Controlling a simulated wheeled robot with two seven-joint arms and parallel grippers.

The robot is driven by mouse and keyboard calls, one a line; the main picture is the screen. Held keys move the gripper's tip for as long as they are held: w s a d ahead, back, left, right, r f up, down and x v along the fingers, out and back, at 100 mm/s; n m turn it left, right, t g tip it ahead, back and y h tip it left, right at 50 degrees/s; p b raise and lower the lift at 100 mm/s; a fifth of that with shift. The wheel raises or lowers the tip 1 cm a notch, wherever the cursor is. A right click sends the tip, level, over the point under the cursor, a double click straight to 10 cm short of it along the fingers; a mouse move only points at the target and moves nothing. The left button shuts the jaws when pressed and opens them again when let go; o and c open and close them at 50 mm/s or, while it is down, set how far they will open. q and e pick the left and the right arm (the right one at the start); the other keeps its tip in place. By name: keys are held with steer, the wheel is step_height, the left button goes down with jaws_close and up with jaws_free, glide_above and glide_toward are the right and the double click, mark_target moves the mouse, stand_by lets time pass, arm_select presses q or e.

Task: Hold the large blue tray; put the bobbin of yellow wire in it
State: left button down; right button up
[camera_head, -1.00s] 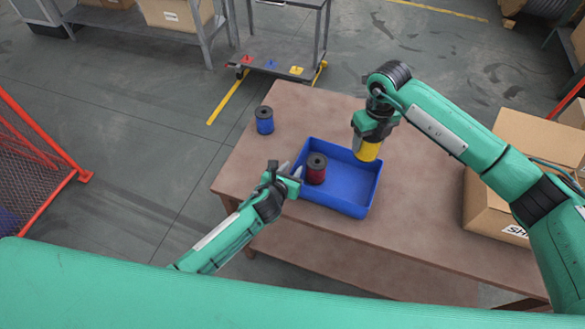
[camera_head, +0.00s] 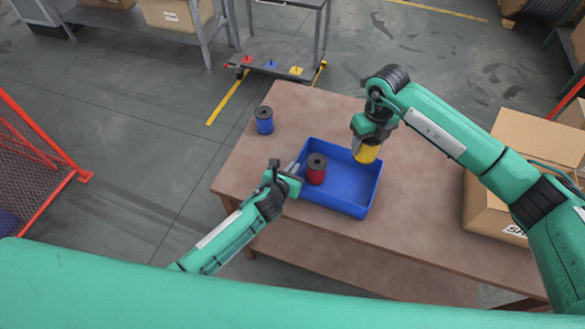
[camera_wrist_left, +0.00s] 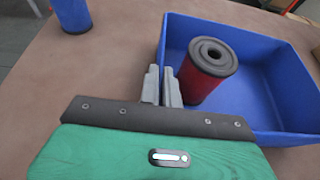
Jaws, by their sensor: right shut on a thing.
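The large blue tray (camera_head: 352,206) lies on the brown table, with a bobbin of red wire (camera_head: 317,170) standing in it near its left side. My left gripper (camera_head: 294,172) is at the tray's left wall; in the left wrist view its two fingers (camera_wrist_left: 162,88) are close together, one on each side of the wall. The tray (camera_wrist_left: 245,32) also shows there, with the red bobbin (camera_wrist_left: 207,70) right beside the fingers. My right gripper (camera_head: 368,142) is shut on the bobbin of yellow wire (camera_head: 367,154), which hangs tilted over the tray's far right part. The gripper hides its upper end.
A bobbin of blue wire (camera_head: 264,121) stands on the table (camera_head: 420,220), left of the tray. Cardboard boxes (camera_head: 490,205) stand at the table's right. A grey cart (camera_head: 285,60) with coloured pegs is behind the table. The tray's middle and right floor look clear.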

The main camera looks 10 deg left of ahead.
step_height(320, 180, down, 9)
steer(key=shift+r, duration=0.2)
stand_by(1.0)
steer(key=shift+f, duration=0.1)
stand_by(1.3)
glide_above(353, 189)
steer(key=shift+f, duration=4.55)
steer(key=o, duration=1.3)
step_height(353, 189, up, 12)
